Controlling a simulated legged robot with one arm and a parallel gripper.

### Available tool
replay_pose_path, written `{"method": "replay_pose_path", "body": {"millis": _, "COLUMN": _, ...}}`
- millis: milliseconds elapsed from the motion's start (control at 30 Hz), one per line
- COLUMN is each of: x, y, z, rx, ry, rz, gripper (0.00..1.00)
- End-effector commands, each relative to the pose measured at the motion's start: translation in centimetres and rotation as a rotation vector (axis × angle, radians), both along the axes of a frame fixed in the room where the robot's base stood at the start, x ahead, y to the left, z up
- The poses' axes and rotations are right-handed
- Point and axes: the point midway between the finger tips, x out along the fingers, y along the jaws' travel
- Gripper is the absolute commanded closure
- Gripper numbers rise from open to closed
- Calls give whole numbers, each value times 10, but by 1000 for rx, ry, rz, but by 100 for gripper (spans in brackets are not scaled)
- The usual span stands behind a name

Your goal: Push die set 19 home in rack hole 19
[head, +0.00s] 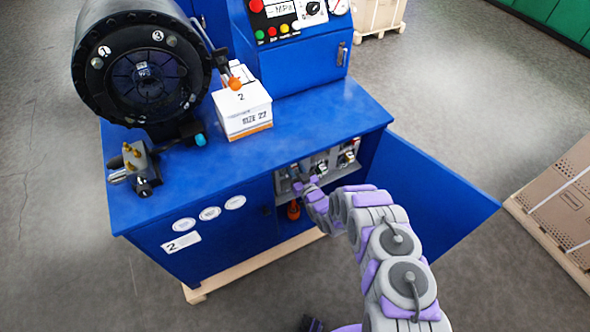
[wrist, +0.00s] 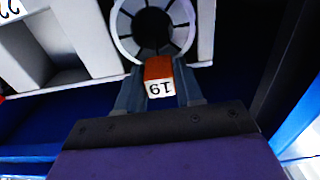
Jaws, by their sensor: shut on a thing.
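In the wrist view, die set 19 (wrist: 153,28) is a pale ring with dark segments inside, set against the grey rack (wrist: 83,35). An orange tab with a white label reading 19 upside down (wrist: 160,88) is at its lower edge. My gripper (wrist: 160,85) is shut on this tab, one finger on each side. The ring lies at the rack opening; how deep it sits cannot be told, and its top is cut off. In the head view, my gripper (head: 308,187) is small at the front of the rack inside the open cabinet, and the die set is not clear.
The blue cabinet door (head: 430,190) stands open to the right of my arm. An orange object (head: 293,210) stands below the rack. A white box (head: 242,108) and the round crimper head (head: 142,70) are on the bench. Floor is clear in front.

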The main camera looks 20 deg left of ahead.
Motion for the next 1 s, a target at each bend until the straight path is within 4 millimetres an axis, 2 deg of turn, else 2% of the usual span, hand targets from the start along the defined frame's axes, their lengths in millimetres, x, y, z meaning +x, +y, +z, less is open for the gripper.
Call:
{"method": "replay_pose_path", "body": {"millis": 200, "x": 3, "y": 4, "z": 2, "rx": 4, "ry": -5, "rz": 0, "gripper": 100}}
{"method": "replay_pose_path", "body": {"millis": 233, "x": 3, "y": 4, "z": 3, "rx": 4, "ry": -5, "rz": 0, "gripper": 62}}
{"method": "replay_pose_path", "body": {"millis": 500, "x": 3, "y": 3, "z": 1, "rx": 2, "ry": -1, "rz": 0, "gripper": 36}}
{"method": "replay_pose_path", "body": {"millis": 833, "x": 2, "y": 1, "z": -1, "rx": -2, "ry": 1, "rz": -1, "gripper": 34}}
{"method": "replay_pose_path", "body": {"millis": 1000, "x": -8, "y": -11, "z": 0, "rx": -3, "ry": 1, "rz": -2, "gripper": 34}}
